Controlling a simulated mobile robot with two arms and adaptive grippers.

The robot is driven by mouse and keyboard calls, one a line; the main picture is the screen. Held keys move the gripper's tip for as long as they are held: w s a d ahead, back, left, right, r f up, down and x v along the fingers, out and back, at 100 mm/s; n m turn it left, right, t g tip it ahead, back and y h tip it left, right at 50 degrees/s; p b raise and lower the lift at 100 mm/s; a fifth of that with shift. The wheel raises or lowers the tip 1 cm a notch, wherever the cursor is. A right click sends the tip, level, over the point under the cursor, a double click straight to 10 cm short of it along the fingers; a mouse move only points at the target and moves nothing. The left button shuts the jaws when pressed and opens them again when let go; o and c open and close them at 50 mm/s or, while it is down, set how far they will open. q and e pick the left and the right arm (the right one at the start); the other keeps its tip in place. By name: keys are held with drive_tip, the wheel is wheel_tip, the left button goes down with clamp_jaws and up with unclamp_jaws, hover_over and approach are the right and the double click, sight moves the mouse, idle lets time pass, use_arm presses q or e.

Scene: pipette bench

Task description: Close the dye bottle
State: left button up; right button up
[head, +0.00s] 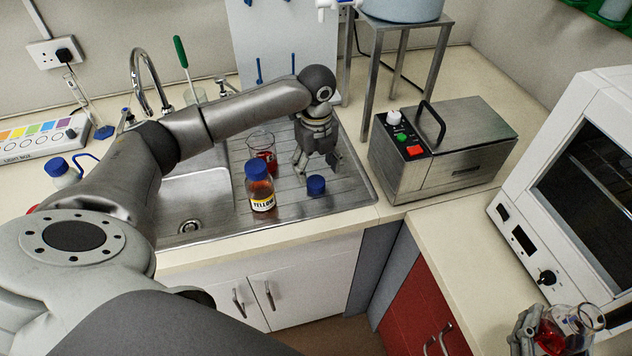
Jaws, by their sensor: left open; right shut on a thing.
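My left gripper (318,168) points down, open and empty, just behind and above this cap, apart from the bottle. My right gripper (532,333) is at the bottom right edge, shut on a glass vessel with red liquid (553,336); it is partly cut off.
A glass beaker with red liquid (261,148) stands close behind the bottle. The sink basin (190,200) is to the left. A steel water bath (440,150) and a white oven (560,200) stand to the right.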

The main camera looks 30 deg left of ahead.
sight(316, 181)
drive_tip(key=shift+r, duration=0.1)
use_arm(q)
drive_tip(key=shift+f+p, duration=0.35)
use_arm(e)
drive_tip(key=shift+r, duration=0.25)
use_arm(q)
wheel_tip(316, 181, down, 4)
drive_tip(key=shift+w+a+r+p, duration=0.1)
drive_tip(key=shift+r+p, duration=0.15)
drive_tip(key=shift+p, duration=0.4)
use_arm(e)
drive_tip(key=shift+r, duration=0.65)
use_arm(q)
drive_tip(key=shift+f, duration=0.5)
drive_tip(key=c, duration=0.8)
